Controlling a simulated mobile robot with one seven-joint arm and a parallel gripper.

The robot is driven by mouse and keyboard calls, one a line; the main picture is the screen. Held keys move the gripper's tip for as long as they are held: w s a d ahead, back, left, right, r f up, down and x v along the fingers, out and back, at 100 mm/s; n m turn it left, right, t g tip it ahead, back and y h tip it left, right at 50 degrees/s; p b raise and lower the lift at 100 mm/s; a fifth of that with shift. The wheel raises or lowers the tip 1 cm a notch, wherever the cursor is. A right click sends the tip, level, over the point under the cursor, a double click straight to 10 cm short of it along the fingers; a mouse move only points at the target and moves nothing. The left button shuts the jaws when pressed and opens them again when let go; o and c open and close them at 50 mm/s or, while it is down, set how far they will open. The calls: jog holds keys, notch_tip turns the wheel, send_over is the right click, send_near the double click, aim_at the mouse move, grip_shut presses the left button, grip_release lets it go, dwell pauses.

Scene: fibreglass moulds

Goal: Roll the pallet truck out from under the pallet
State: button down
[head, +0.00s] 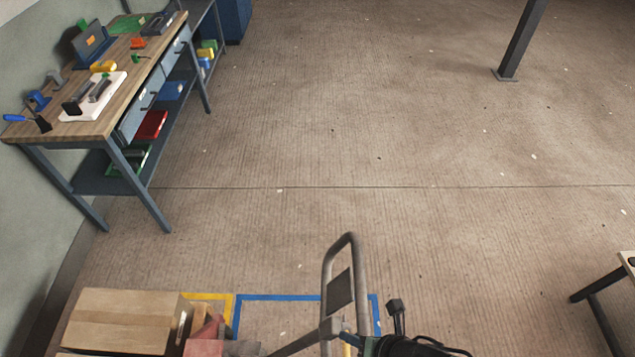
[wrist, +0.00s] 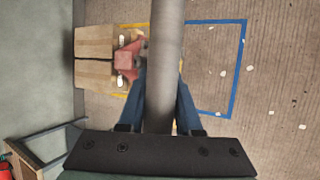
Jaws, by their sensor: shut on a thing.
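The pallet truck's grey loop handle (head: 328,285) rises at the bottom middle of the head view, with a dark plate inside the loop. A grey bar of the handle runs up the middle of the wrist view (wrist: 167,40). My gripper (wrist: 162,88) is shut on this bar, with one blue finger on each side. The truck's red body (head: 205,332) sits against the light-brown load (head: 125,315); the red part also shows in the wrist view (wrist: 124,60). The forks are mostly hidden.
A yellow floor outline (head: 218,297) lies around the load, and a blue outline (head: 280,297) adjoins it on the right. A workbench (head: 110,128) stands along the left wall. A dark post (head: 522,40) and a table (head: 600,300) stand at right. The middle floor is clear.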

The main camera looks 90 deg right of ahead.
jog(key=s+f+b, duration=0.1)
jog(key=s+f, duration=0.2)
jog(key=s, duration=0.4)
jog(key=shift+s+d+f+t, duration=0.2)
jog(key=shift+s+d+t, duration=0.1)
jog(key=shift+s, duration=0.1)
jog(key=shift+r, duration=0.1)
dwell(0.6)
jog(key=s+p, duration=0.2)
jog(key=s, duration=1.2)
jog(key=shift+s+d, duration=0.15)
jog(key=shift+d, duration=0.3)
dwell(0.4)
jog(key=shift+s, duration=0.1)
dwell(0.4)
